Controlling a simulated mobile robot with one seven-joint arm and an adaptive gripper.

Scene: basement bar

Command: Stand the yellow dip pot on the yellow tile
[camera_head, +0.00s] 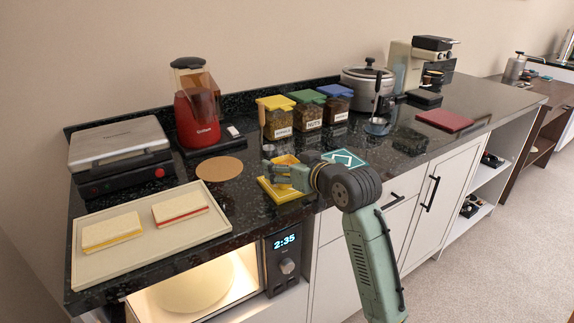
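The yellow tile (279,196) lies on the dark counter near its front edge, partly covered by my gripper. My gripper (270,172) is low over this tile, with its fingers pointing left and my arm coming in from the lower right. More yellow shows just behind the fingers; I cannot tell whether it is the tile's far part or the yellow dip pot. No dip pot stands out clearly elsewhere on the counter. The fingers are too small and overlapped to show their opening or anything held.
A teal tile (345,159) lies just right of my gripper. Behind stand lidded spice jars (307,114). A round cork mat (219,169) and a sandwich tray (155,246) are to the left. A ladle rest (377,127) and dark red board (444,120) are to the right.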

